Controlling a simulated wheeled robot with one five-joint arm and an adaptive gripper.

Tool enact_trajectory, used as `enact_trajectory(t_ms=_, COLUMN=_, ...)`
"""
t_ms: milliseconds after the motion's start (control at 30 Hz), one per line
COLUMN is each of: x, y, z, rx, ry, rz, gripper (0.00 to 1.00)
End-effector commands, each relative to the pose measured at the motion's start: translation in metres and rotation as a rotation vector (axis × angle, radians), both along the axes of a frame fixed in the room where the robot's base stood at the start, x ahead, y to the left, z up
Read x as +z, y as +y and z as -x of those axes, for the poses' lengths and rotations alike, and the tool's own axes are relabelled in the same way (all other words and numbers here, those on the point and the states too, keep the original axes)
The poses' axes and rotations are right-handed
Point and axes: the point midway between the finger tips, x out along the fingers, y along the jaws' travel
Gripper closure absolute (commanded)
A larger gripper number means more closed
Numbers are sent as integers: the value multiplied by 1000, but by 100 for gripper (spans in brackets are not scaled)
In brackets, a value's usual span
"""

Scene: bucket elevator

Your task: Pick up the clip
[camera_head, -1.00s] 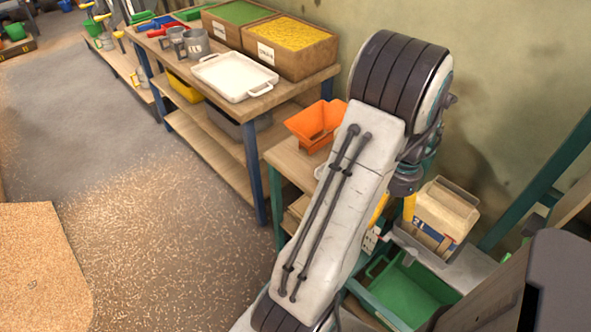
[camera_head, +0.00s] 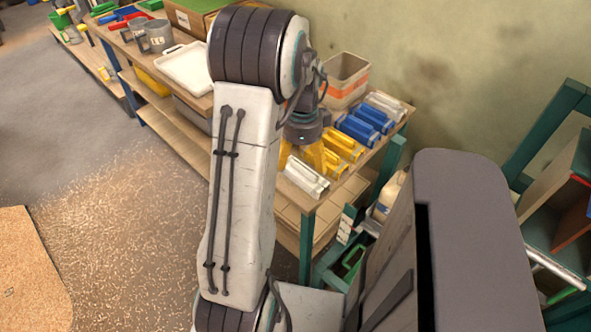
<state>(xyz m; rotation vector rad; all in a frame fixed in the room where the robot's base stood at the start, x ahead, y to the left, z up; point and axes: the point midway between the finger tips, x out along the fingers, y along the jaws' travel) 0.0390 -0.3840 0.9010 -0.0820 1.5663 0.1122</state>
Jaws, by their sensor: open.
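Several clip-like pieces lie in rows on the wooden table by the wall: silver pieces (camera_head: 385,106) at the back, blue pieces (camera_head: 366,124), yellow pieces (camera_head: 345,146) and a silver piece (camera_head: 308,180) at the front edge. I cannot tell which of them is the clip. My gripper (camera_head: 301,160) points down over the left part of these rows, with its yellow fingers apart and nothing seen between them. The fingertips are close to the front yellow and silver pieces; whether they touch is unclear. My arm hides the table left of the gripper.
A beige box with an orange band (camera_head: 346,80) stands behind the rows. A white tray (camera_head: 187,67) and grey mugs (camera_head: 157,36) are on the table at left. A green-framed rack (camera_head: 548,150) stands at right.

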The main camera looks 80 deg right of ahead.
Motion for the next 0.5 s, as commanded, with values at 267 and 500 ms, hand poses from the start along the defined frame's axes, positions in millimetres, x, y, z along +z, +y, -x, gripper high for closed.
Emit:
enact_trajectory(t_ms=267, x=1, y=-3, z=0, rx=-189, ry=3, rz=10, gripper=17)
enact_trajectory(t_ms=500, x=1, y=-4, z=0, rx=-391, ry=6, rz=15, gripper=17)
